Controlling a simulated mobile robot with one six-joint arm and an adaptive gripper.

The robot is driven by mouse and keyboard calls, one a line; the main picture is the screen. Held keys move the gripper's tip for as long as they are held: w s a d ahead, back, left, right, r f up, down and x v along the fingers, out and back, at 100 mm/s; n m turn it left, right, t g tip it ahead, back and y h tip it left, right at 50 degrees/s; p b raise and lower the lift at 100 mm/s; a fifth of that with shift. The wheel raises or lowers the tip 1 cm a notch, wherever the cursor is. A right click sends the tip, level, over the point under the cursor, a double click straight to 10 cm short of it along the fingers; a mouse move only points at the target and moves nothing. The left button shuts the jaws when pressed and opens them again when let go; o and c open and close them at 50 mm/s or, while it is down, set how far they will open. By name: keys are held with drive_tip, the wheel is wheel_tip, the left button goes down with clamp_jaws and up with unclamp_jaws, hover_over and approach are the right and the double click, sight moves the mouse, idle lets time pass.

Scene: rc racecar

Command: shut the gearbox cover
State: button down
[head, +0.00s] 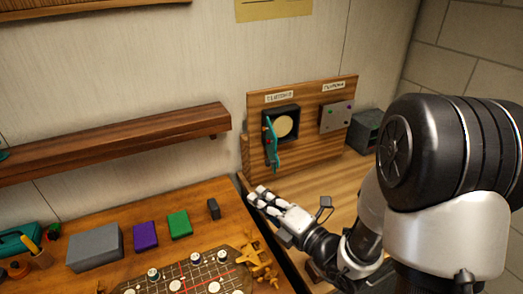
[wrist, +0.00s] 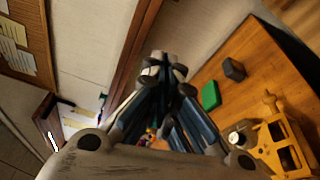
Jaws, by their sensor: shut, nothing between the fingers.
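On an upright wooden panel (head: 300,150) in the head view is a dark square box (head: 295,112) with a round cream face. A teal flap (head: 273,150) with small red and orange spots stands out from its left side, swung open; it looks like the cover. The label above the box is too small to read surely. The flap cannot be made out clearly there.
A grey box (head: 336,116) with small buttons is right of the dark box. A wooden shelf (head: 120,140) juts from the wall at left. Below, the table holds a grey block (head: 95,247), purple block (head: 146,236), green block (head: 180,224) and a yellow toy vehicle (head: 258,262).

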drive_tip(key=w+a+f+m+t+h+b, duration=0.15)
drive_tip(key=w+a, duration=0.25)
drive_tip(key=w, duration=0.6)
drive_tip(key=shift+m, duration=0.45)
drive_tip(key=shift+w+d+r, duration=0.1)
drive_tip(key=shift+w+d, duration=0.05)
drive_tip(key=shift+d, duration=0.65)
drive_tip(key=shift+w+d+r, duration=0.1)
drive_tip(key=shift+d, duration=0.65)
drive_tip(key=shift+w+d+r, duration=0.1)
drive_tip(key=shift+w+d, duration=0.05)
drive_tip(key=shift+d, duration=0.65)
drive_tip(key=shift+d, duration=0.15)
